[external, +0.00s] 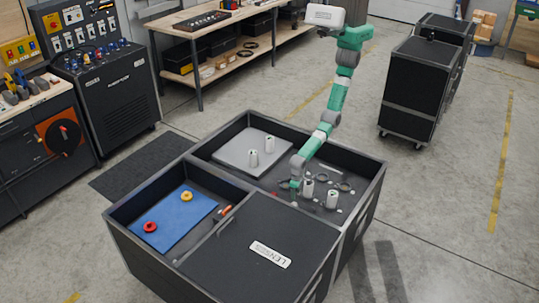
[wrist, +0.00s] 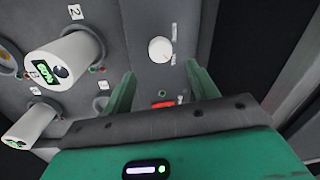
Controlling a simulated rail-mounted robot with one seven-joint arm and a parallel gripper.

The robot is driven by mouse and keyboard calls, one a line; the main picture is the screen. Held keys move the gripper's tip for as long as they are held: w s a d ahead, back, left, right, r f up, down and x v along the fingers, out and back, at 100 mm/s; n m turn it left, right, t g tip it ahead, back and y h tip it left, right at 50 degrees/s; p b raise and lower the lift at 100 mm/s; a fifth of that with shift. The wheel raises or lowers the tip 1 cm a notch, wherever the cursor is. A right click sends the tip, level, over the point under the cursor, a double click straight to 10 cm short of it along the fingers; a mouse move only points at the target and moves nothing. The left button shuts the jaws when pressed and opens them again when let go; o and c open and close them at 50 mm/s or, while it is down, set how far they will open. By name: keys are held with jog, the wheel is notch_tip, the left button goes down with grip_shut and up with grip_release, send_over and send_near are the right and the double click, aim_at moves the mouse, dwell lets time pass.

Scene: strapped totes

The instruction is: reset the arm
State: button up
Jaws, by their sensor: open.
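My gripper (external: 293,187) is at the end of my green and white arm, low over the right part of the grey panel in the black tote. In the wrist view its two green fingers (wrist: 160,75) stand apart with nothing held between them. A white knob (wrist: 161,50) lies beyond the fingertips, and a red switch (wrist: 163,104) shows between the fingers. Whether the fingertips touch the panel I cannot tell. Two white cylinders (external: 308,188) (external: 332,199) stand upright close to the gripper on its right; they also show at left in the wrist view (wrist: 65,60).
A blue mat (external: 178,222) bears a red ring (external: 150,227) and a yellow ring (external: 187,196). A closed black lid (external: 225,255) covers the front right. Tote walls (external: 372,178) rise around the panel.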

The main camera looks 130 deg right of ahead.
dwell(0.4)
